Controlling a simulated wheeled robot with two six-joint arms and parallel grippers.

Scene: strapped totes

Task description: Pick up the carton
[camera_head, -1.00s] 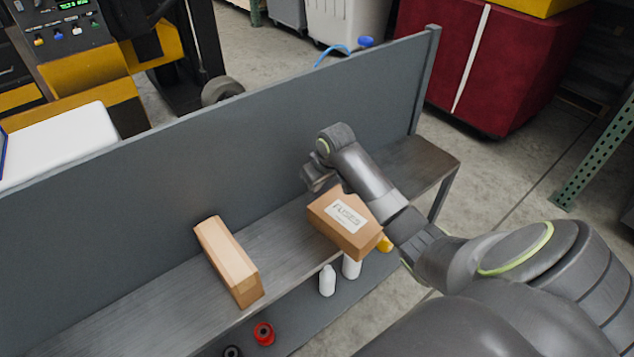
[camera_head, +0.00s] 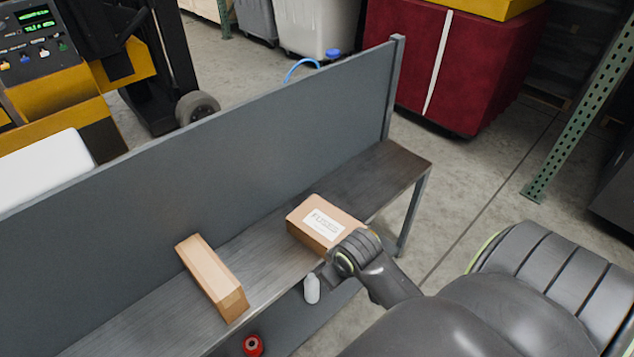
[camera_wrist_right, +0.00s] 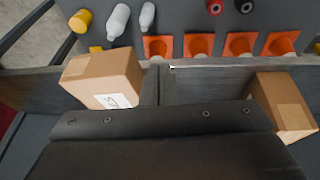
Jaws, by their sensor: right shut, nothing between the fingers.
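A brown carton with a white label reading FUSES (camera_head: 318,221) lies on the grey bench right of centre in the head view. It also shows at the left of the right wrist view (camera_wrist_right: 100,77). A longer plain carton (camera_head: 211,277) lies apart from it on the bench, and shows at the right in the wrist view (camera_wrist_right: 282,106). My right gripper (camera_head: 328,274) is beside the near right end of the labelled carton, partly hidden by its own wrist. In the wrist view its fingers (camera_wrist_right: 160,85) are together and empty, between the two cartons. My left gripper is out of view.
A grey upright panel (camera_head: 230,150) runs along the bench's back. A lower shelf holds a white bottle (camera_head: 311,289), a red roll (camera_head: 253,345) and several orange cones (camera_wrist_right: 199,46). The bench top (camera_head: 390,165) is bare beyond the labelled carton.

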